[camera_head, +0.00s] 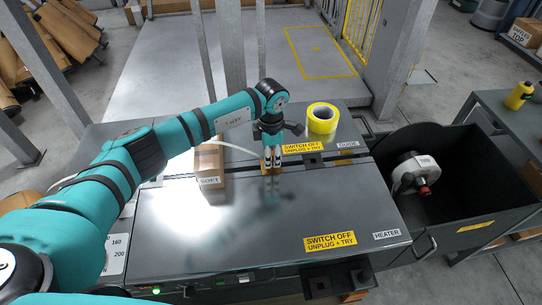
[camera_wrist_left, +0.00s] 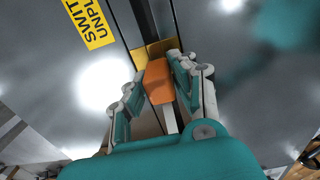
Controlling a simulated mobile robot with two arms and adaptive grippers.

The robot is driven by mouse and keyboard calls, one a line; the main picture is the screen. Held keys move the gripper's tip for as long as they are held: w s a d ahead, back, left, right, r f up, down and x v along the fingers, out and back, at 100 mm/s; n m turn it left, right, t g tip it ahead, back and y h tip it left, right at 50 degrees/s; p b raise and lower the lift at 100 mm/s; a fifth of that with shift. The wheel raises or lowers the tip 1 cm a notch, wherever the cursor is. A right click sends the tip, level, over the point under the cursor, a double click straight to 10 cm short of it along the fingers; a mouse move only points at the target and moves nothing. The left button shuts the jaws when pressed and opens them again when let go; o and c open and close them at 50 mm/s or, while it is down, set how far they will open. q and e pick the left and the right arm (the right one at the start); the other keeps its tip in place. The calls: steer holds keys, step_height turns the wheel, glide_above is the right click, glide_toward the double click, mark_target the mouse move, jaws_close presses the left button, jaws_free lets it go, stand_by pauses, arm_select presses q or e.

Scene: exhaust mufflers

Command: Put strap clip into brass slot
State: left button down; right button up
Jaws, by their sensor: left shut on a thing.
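My left gripper (camera_head: 273,160) is low over the middle of the grey machine top, at the dark seam that crosses it. In the left wrist view, its fingers (camera_wrist_left: 170,85) are shut on an orange block (camera_wrist_left: 158,82), which I take to be the strap clip. A pale strip shows below the block. The brass slot (camera_wrist_left: 139,57) lies at the seam, just past the clip's far end; its brass also shows under the fingertips in the head view (camera_head: 267,172). The clip overlaps the slot in the picture. I cannot tell whether it is inside or above it. My right gripper is not in view.
A cardboard box (camera_head: 208,165) marked SOFT stands left of the gripper. A yellow tape roll (camera_head: 322,118) sits at the back right. A dark open bin (camera_head: 455,205) holding a reel adjoins the machine's right side. The front machine top (camera_head: 260,235) is clear.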

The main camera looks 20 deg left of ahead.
arm_select(q)
steer(key=shift+f+b, duration=0.4)
steer(key=shift+f, duration=0.05)
steer(key=c, duration=1)
jaws_free()
step_height(320, 180, up, 6)
steer(key=p, duration=0.6)
steer(key=shift+r, duration=0.15)
steer(key=s+a+r+p, duration=0.5)
steer(key=a+r+p, duration=0.35)
steer(key=p, duration=0.35)
steer(key=s+a+p, duration=0.2)
steer(key=s+a, duration=0.2)
steer(key=s, duration=0.3)
steer(key=s+a+f+p, duration=0.1)
steer(key=s+a+p, duration=0.1)
steer(key=s+a, duration=0.3)
steer(key=shift+s+a, duration=0.3)
steer(key=shift+s, duration=1.2)
steer(key=shift+s+f, duration=0.1)
steer(key=shift+f, duration=0.05)
